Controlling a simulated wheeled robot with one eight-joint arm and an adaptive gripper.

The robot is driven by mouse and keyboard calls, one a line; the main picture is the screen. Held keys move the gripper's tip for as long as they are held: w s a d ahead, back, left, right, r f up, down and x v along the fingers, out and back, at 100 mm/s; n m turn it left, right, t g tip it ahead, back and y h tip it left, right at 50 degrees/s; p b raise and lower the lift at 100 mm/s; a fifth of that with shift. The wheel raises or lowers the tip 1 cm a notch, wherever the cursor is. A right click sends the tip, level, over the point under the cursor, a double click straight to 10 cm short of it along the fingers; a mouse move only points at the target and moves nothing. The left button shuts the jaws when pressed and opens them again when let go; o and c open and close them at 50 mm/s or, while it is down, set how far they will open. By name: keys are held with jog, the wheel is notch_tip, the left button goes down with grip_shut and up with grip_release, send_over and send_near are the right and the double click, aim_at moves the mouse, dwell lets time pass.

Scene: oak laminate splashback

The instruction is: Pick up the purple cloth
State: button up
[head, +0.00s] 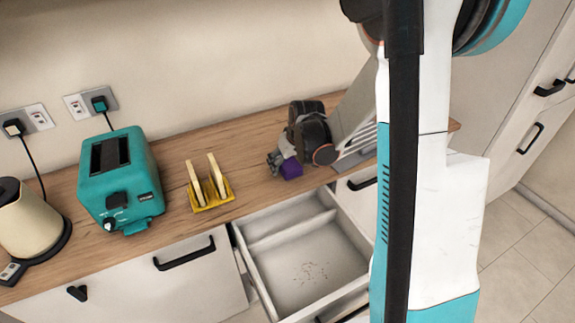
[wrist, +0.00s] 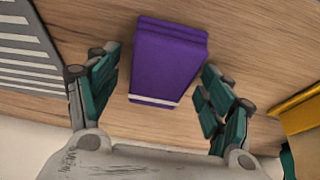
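The purple cloth (wrist: 168,62) is a folded block with a pale stripe near its lower edge. It lies on the wooden counter. In the wrist view it sits ahead of and between the spread fingers of my gripper (wrist: 155,95), with a gap to the fingers on both sides. My gripper is open and empty. In the head view the cloth (head: 291,169) shows as a small purple patch, partly hidden by my gripper (head: 280,160) and wrist.
A yellow rack (head: 212,200) with two upright slices stands left of the cloth; its edge shows at right in the wrist view. A teal toaster (head: 120,180) and a cream kettle (head: 28,220) stand farther left. An open, empty-looking drawer (head: 300,262) juts out below the counter.

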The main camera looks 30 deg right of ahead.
aim_at(288, 162)
jog(key=shift+s, duration=0.1)
jog(key=c, duration=0.9)
jog(key=shift+o, duration=0.2)
jog(key=shift+r, duration=0.15)
jog(key=shift+r+p, duration=0.15)
jog(key=shift+p, duration=0.2)
notch_tip(288, 162, up, 20)
jog(key=p, duration=0.7)
